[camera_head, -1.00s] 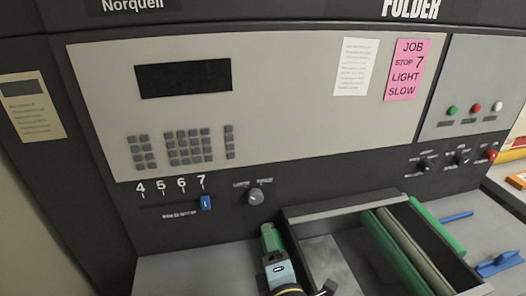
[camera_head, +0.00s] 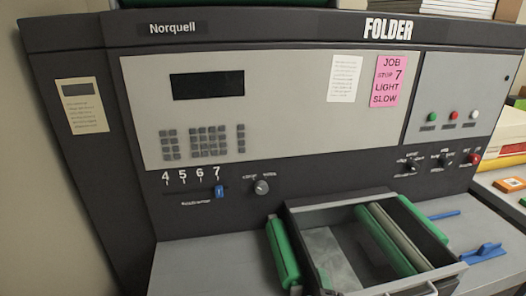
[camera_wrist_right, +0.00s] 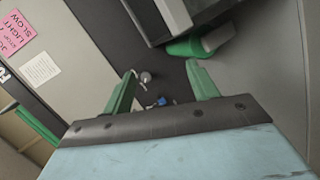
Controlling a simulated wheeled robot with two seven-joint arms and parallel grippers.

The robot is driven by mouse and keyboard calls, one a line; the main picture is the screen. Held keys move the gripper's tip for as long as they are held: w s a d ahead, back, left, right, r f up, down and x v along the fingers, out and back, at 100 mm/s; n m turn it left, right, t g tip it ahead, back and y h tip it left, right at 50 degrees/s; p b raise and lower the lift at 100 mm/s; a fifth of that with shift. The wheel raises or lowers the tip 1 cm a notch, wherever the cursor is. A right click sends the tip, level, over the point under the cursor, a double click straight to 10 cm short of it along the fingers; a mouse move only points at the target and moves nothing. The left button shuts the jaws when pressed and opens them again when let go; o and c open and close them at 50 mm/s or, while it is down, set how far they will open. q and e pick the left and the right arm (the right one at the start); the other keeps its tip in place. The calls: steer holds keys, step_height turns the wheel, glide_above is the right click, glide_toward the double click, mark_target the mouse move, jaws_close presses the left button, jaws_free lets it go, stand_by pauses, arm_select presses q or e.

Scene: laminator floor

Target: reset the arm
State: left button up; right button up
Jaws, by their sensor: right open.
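My right gripper (camera_wrist_right: 160,72) shows in the right wrist view with its two green fingers spread apart and nothing between them. It is not visible in the head view. My left gripper is in neither view. The folder's control panel (camera_head: 290,110) stands ahead in the head view. Its blue slider (camera_head: 219,191) sits under the 7 mark, with a round grey knob (camera_head: 262,187) to its right. In the right wrist view a knob (camera_wrist_right: 146,77) shows between the fingers, beyond them. The fingers look clear of the panel, though the distance is hard to tell.
A grey-framed tray (camera_head: 400,286) with green rollers (camera_head: 385,240) juts from the front, with a green piece (camera_head: 283,254) at its left side. A pink note (camera_head: 389,81) is on the panel. Blue parts (camera_head: 483,253) lie on the right ledge. The left ledge (camera_head: 205,265) is bare.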

steer(key=s+d+f+m+g, duration=0.2)
steer(key=s+d+m+g, duration=0.2)
steer(key=s, duration=0.3)
steer(key=s+d+f+m+g+y, duration=0.1)
steer(key=s+d+f+m+g, duration=0.2)
steer(key=s, duration=0.4)
steer(key=s+d+f+m+g, duration=0.1)
steer(key=s+d+m+g, duration=0.3)
steer(key=s+m, duration=0.25)
step_height(320, 180, down, 30)
steer(key=s+n+g+b, duration=0.1)
steer(key=s+b, duration=0.1)
steer(key=b, duration=0.3)
arm_select(q)
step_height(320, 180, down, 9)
steer(key=b, duration=0.4)
arm_select(e)
steer(key=s+d+f+g, duration=0.1)
steer(key=s+d+f, duration=0.1)
steer(key=s+f, duration=1.4)
step_height(320, 180, down, 3)
steer(key=shift+s+d+f, duration=0.1)
steer(key=shift+s+d, duration=0.15)
steer(key=shift+d, duration=0.05)
